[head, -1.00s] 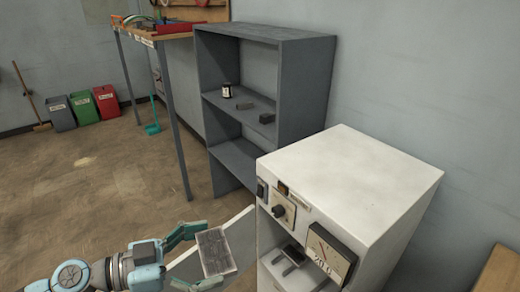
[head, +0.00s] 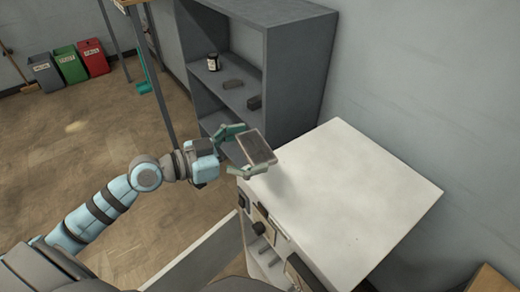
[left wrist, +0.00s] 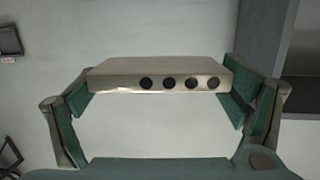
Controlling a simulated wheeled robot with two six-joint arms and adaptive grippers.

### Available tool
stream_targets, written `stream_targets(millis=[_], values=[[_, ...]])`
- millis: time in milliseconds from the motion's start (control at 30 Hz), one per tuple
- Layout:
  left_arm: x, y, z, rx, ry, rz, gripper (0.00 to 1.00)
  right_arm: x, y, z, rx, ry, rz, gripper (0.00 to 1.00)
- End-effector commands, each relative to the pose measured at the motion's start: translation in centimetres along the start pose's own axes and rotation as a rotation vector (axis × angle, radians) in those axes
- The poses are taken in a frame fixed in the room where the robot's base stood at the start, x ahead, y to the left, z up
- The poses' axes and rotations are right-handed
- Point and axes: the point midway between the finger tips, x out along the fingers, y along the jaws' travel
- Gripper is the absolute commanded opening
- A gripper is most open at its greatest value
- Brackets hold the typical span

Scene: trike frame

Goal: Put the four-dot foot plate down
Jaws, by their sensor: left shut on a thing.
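The four-dot foot plate (head: 257,147) is a flat grey-brown block. In the left wrist view the plate (left wrist: 160,74) shows a row of dark dots along its near edge. My left gripper (head: 243,152) is shut on it, one finger at each end; the fingers (left wrist: 158,100) also show in the left wrist view. The plate is held at the far left corner of the white cabinet's top (head: 345,190). A shadow lies on the top beside it. I cannot tell whether it touches the top. My right gripper is not in view.
The white cabinet top is bare. Several bins stand far left.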

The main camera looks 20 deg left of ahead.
Motion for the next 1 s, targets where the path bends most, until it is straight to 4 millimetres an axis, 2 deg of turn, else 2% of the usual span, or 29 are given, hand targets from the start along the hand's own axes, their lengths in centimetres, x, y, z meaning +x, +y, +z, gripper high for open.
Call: stream_targets(millis=[33, 133, 200, 267, 500, 600, 767, 900, 1000], values=[[0.0, -1.4, -4.1, -0.014, 0.007, -0.048, 0.53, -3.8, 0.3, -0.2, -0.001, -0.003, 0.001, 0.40], [0.6, -3.4, -5.8, -0.045, 0.006, -0.125, 0.53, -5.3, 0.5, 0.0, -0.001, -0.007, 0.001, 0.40], [1.0, -4.0, -5.2, -0.058, 0.004, -0.149, 0.53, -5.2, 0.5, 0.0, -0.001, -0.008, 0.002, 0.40], [1.3, -4.1, -3.6, -0.064, 0.002, -0.156, 0.53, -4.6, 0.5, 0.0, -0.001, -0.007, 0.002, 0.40], [3.0, -3.7, 6.3, -0.066, 0.002, -0.153, 0.53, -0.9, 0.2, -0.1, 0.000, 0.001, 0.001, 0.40], [3.5, -3.6, 9.1, -0.065, 0.002, -0.152, 0.53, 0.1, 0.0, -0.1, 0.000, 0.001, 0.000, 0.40], [3.8, -3.5, 11.2, -0.060, 0.003, -0.152, 0.53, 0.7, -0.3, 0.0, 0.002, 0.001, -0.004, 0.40], [4.2, -3.5, 14.0, -0.061, 0.002, -0.152, 0.53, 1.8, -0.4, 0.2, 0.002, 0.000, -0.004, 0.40], [4.3, -3.4, 14.6, -0.057, 0.004, -0.152, 0.53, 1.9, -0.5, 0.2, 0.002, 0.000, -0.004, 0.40]])
